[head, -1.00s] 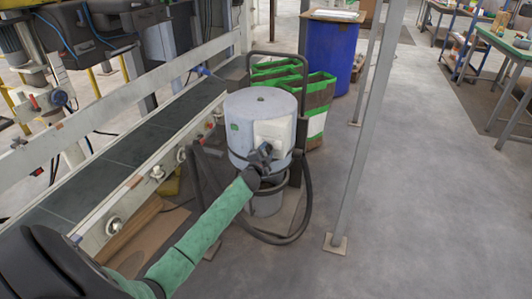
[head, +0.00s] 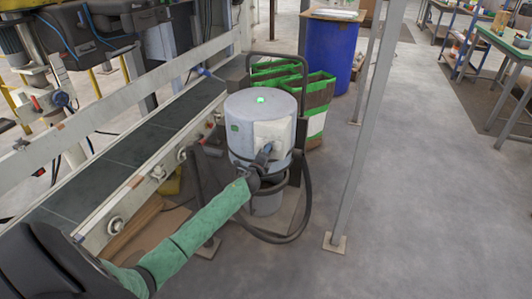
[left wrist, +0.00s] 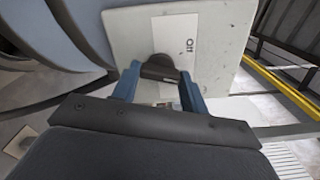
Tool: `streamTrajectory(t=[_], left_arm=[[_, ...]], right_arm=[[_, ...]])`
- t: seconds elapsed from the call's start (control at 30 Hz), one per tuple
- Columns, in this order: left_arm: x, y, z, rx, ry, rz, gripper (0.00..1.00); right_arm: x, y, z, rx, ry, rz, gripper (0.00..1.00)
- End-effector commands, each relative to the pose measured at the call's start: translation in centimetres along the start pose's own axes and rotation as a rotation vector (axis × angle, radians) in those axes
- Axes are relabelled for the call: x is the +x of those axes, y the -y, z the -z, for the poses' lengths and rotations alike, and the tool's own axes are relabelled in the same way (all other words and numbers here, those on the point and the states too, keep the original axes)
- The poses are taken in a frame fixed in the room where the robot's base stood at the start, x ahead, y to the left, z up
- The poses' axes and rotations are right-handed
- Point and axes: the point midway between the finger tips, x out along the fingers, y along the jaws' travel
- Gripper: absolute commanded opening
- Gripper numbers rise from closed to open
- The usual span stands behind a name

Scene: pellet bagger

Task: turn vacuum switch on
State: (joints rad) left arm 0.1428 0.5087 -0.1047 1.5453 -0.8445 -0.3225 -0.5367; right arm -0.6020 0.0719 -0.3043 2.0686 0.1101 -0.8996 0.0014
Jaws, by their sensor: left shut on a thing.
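The vacuum (head: 246,145) is a grey drum on a dark wheeled stand, in the middle of the head view. A green light (head: 260,99) glows on its lid. A pale switch plate (head: 272,130) is on its side; the plate also shows in the left wrist view (left wrist: 220,45), with an "Off" label. My left gripper (head: 265,150) is at the lower part of this plate. In the left wrist view its blue fingers (left wrist: 158,80) are shut on the dark switch knob (left wrist: 158,66). The fingers partly hide the knob. My right gripper is not in view.
A conveyor (head: 135,140) with a pale side rail runs along the left. A black hose (head: 304,205) loops beside the vacuum. A grey post (head: 358,165) stands to the right, with open floor beyond.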

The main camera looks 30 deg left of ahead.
Motion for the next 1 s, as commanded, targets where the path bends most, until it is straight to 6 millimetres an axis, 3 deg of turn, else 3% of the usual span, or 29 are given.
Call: streamTrajectory(t=[0.4,0.97,1.0], left_arm=[[-0.1,-0.2,0.1,0.194,-0.002,-0.001,0.21],[-0.1,-0.2,0.2,0.222,-0.002,-0.002,0.21],[-0.1,-0.2,0.2,0.222,-0.002,-0.002,0.49]], right_arm=[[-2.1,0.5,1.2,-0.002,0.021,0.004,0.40],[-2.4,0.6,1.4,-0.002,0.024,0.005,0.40],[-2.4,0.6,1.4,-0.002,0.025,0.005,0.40]])
